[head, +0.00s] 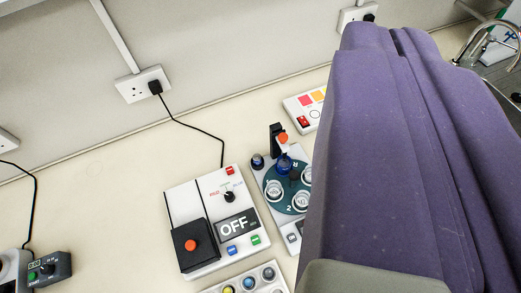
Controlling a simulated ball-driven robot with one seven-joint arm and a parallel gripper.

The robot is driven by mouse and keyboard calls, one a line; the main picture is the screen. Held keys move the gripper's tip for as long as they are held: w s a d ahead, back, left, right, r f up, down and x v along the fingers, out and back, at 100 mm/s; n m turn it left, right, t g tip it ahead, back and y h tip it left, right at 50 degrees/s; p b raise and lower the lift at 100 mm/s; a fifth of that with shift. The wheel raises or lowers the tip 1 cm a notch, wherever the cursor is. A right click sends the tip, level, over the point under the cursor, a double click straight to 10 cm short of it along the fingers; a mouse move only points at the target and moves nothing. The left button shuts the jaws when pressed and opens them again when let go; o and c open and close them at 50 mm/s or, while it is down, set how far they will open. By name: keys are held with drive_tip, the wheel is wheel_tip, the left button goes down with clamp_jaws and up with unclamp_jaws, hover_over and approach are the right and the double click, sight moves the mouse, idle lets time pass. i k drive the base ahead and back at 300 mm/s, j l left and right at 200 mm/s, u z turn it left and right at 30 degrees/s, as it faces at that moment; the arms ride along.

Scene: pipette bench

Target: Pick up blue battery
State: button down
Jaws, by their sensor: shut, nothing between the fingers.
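No blue battery shows clearly. A small round blue top (249,283) sits in a white holder (210,291) at the bottom edge, between a yellow top (228,289) and a dark one (268,273); I cannot tell whether it is the battery. My gripper (375,30) is the large purple shape filling the right side. It is shut and empty, reaches up over the bench toward the wall, and is up and right of the holder. It hides much of the bench on the right.
A white box (180,205) with an OFF display and red button stands mid-bench. Right of it is a device with a teal round plate (272,208). A white panel (293,103) lies behind. A dark control box (62,268) is at lower left. A black cable crosses the bench.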

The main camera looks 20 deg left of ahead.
sight(256, 157)
drive_tip(key=i+l+u, duration=0.2)
drive_tip(key=l+u, duration=0.2)
drive_tip(key=i+l+u, duration=0.15)
drive_tip(key=l+u, duration=0.25)
